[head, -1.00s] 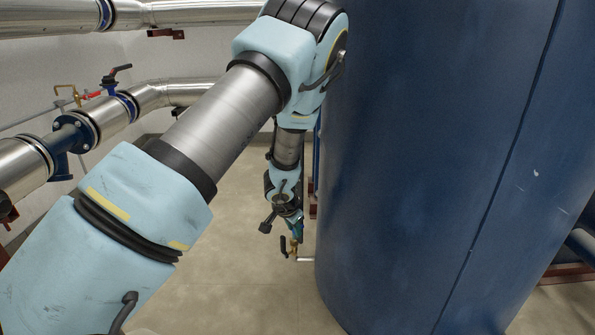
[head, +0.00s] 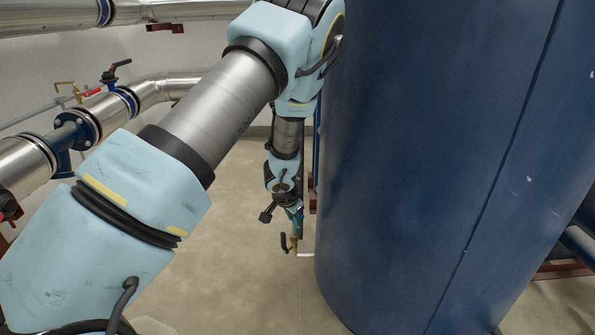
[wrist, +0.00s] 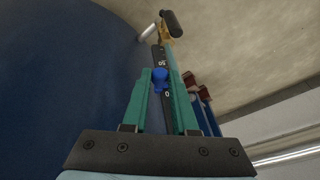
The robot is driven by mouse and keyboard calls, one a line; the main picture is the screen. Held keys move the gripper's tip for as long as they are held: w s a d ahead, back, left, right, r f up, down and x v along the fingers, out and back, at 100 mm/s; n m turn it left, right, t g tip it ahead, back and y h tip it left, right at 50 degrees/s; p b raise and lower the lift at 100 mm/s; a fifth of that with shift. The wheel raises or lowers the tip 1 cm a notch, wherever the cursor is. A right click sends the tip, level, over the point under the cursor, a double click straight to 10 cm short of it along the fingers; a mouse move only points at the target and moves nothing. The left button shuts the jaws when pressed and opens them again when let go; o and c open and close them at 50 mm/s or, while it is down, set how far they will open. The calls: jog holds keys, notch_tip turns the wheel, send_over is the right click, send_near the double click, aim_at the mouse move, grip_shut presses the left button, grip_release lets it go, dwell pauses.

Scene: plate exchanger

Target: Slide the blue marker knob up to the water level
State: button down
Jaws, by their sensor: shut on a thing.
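The blue marker knob (wrist: 160,76) shows in the wrist view, between the green fingers of my gripper (wrist: 161,84), which is shut on it. The knob sits on a dark scale strip (wrist: 163,57) with white numbers, next to its 0 mark. In the head view, my gripper (head: 294,214) is small and low beside the big blue tank, above a brass valve (head: 293,242). The knob cannot be made out there. I cannot make out the water level in either view.
The blue tank (head: 430,150) fills the right of the head view, close beside my arm. Silver pipes (head: 110,110) run along the left wall. The valve's black handle (wrist: 172,22) shows beyond the strip in the wrist view. The floor (head: 230,270) around is clear.

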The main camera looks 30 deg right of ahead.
jog(key=shift+r, duration=0.2)
jog(key=shift+r+p, duration=2.8)
jog(key=shift+p, duration=0.1)
jog(key=shift+r, duration=0.2)
jog(key=shift+r+p, duration=2.8)
jog(key=shift+r, duration=0.2)
jog(key=shift+r+p, duration=0.15)
jog(key=shift+p, duration=0.15)
jog(key=c, duration=0.6)
grip_release()
jog(key=shift+r, duration=0.1)
